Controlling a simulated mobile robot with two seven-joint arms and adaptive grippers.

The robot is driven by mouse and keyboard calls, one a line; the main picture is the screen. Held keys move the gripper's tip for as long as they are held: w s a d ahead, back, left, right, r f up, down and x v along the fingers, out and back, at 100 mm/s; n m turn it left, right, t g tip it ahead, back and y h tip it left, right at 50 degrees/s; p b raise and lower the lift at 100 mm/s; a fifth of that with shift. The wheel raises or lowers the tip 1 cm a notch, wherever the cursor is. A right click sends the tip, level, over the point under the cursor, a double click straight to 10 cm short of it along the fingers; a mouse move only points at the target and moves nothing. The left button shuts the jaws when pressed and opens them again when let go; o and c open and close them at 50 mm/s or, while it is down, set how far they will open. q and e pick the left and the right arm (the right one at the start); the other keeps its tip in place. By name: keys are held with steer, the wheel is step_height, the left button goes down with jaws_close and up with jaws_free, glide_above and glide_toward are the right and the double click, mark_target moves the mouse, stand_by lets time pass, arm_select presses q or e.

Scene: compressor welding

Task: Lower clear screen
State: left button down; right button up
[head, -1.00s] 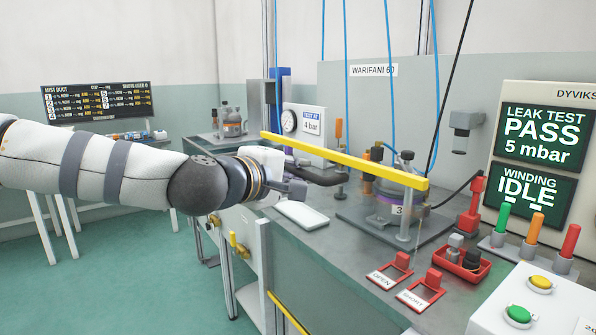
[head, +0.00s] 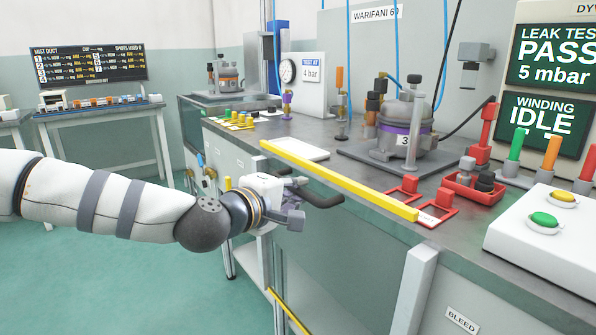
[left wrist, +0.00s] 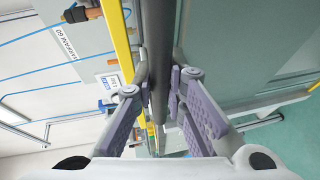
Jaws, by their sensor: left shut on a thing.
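The clear screen shows by its yellow top edge (head: 340,180), which runs along the bench's front edge and reaches the red clips at its right end. Its see-through pane is hard to make out. The dark bar handle (head: 322,199) is on the screen's front, just below the yellow edge. My left gripper (head: 297,192) is shut on this handle. In the left wrist view, the fingers (left wrist: 158,92) close around the dark bar (left wrist: 157,45), with the yellow edge (left wrist: 118,42) beside it. My right gripper is out of view.
The compressor (head: 403,125) marked 3 stands on the bench behind the screen. A white tray (head: 300,149), red clips (head: 439,204) and a button box (head: 545,225) are on the bench. The floor (head: 130,270) in front is clear.

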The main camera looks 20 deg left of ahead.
arm_select(q)
steer(key=shift+f+b, duration=1)
steer(key=shift+f, duration=1.35)
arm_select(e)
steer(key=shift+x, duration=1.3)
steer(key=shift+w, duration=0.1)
arm_select(q)
steer(key=c, duration=1.6)
jaws_free()
steer(key=v, duration=1.2)
